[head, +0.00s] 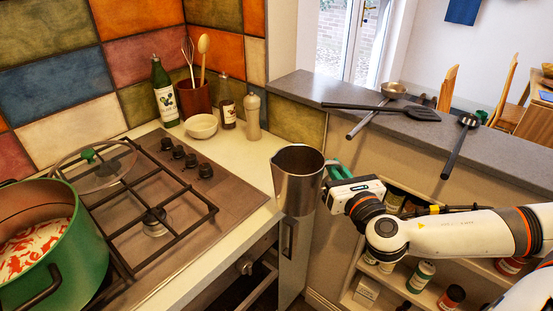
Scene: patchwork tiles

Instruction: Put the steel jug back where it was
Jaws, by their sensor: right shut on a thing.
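The steel jug (299,183) is a tall, upright metal vessel with an open top. It is at the front right corner of the counter, and from this view I cannot tell whether its base touches anything. My right gripper (330,174) comes from the right and is shut on the jug at its right side, near the upper part. The fingertips are partly hidden by the jug and the gripper body. My left gripper does not show.
A gas hob (150,215) with a green pot (75,235) and glass lid (95,172) fills the left. A white bowl (201,127), oil bottle (163,95), utensil pot (196,100) and pepper mill (252,117) stand behind. A grey ledge (310,92) holds utensils.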

